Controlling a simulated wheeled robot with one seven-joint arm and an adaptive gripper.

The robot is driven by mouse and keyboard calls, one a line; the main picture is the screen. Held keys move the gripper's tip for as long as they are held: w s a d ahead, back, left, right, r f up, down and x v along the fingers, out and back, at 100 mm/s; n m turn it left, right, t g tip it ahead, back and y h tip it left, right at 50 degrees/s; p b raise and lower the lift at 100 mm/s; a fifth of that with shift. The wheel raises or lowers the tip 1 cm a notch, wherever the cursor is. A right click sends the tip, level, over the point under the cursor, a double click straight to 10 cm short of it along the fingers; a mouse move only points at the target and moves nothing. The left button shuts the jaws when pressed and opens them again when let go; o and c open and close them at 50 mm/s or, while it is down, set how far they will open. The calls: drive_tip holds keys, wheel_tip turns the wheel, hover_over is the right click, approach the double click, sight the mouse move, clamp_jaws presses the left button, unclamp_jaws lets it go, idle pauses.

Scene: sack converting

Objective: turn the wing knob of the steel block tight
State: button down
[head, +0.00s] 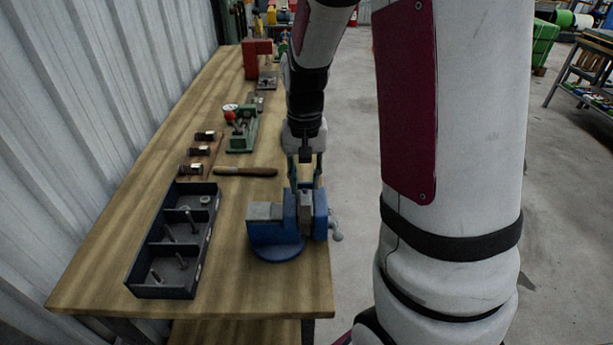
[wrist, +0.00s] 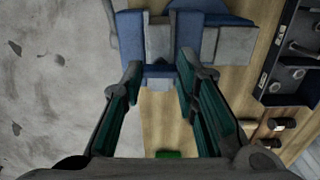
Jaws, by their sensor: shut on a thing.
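The steel block (head: 305,212) stands upright in the jaws of a blue vise (head: 275,234) at the near right edge of the bench. It also shows in the wrist view (wrist: 159,42). My gripper (head: 305,186) points down from above the vise, its two fingers around the top of the block. In the wrist view the fingertips (wrist: 160,72) stand apart on either side of the block's near end. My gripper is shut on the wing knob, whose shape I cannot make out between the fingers.
A dark compartment tray (head: 133,277) with bolts and a nut lies left of the vise. Behind are a wooden-handled tool (head: 245,171), small clamps on a board (head: 197,168) and a green fixture (head: 243,135). A corrugated wall borders the bench; floor is open at right.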

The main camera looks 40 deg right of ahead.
sight(305, 183)
drive_tip(key=m+p, duration=0.1)
drive_tip(key=m, duration=0.4)
drive_tip(key=shift+m, duration=0.3)
drive_tip(key=shift+p, duration=0.3)
drive_tip(key=c, duration=1.2)
unclamp_jaws()
drive_tip(key=shift+c, duration=0.2)
drive_tip(key=shift+r, duration=0.1)
wheel_tip(305, 183, up, 12)
